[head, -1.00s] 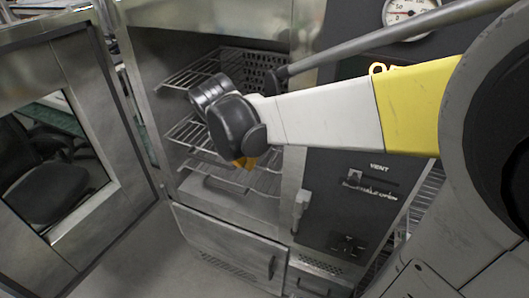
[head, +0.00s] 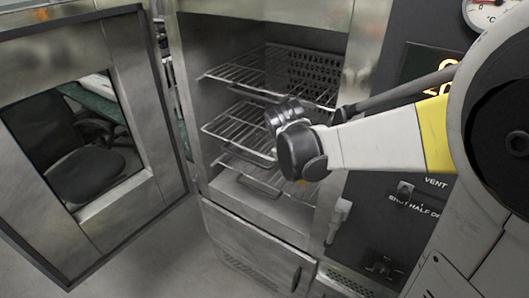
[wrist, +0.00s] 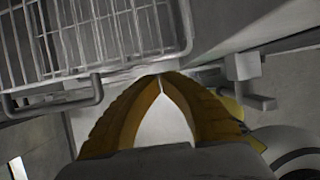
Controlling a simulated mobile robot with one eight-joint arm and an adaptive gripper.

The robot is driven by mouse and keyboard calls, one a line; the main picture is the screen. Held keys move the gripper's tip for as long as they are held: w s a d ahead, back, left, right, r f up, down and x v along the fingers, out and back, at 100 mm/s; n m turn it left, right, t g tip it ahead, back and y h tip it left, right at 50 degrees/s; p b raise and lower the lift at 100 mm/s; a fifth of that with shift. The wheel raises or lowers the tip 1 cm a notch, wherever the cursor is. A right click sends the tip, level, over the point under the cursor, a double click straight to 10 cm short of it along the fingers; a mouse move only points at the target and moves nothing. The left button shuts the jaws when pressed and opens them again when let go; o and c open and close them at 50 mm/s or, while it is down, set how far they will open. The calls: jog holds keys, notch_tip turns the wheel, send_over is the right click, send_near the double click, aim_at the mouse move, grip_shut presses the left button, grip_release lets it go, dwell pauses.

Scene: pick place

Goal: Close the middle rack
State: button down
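The middle rack (head: 238,130) is a wire shelf inside the open oven, between an upper and a lower rack. It sits forward, with its front bar near the opening; its right end is hidden behind my wrist. My gripper (wrist: 161,80) has yellow-orange fingers whose tips meet, with nothing between them. In the head view my wrist hides most of it at the right part of the opening. In the wrist view a wire rack (wrist: 95,40) with a front handle bar lies just beyond and left of the fingertips; I cannot tell which rack it is or whether they touch.
The upper rack (head: 245,77) and lower rack (head: 248,177) are above and below. The oven door (head: 160,130) stands open on the left. A control panel (head: 400,215) is on the right. A lower cabinet door (head: 250,250) is below.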

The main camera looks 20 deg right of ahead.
jog(key=shift+w+d, duration=0.25)
jog(key=shift+d, duration=0.05)
jog(key=shift+d, duration=0.1)
jog(key=shift+w+d, duration=0.95)
jog(key=shift+d, duration=0.2)
jog(key=shift+s+a, duration=0.1)
jog(key=shift+a, duration=0.05)
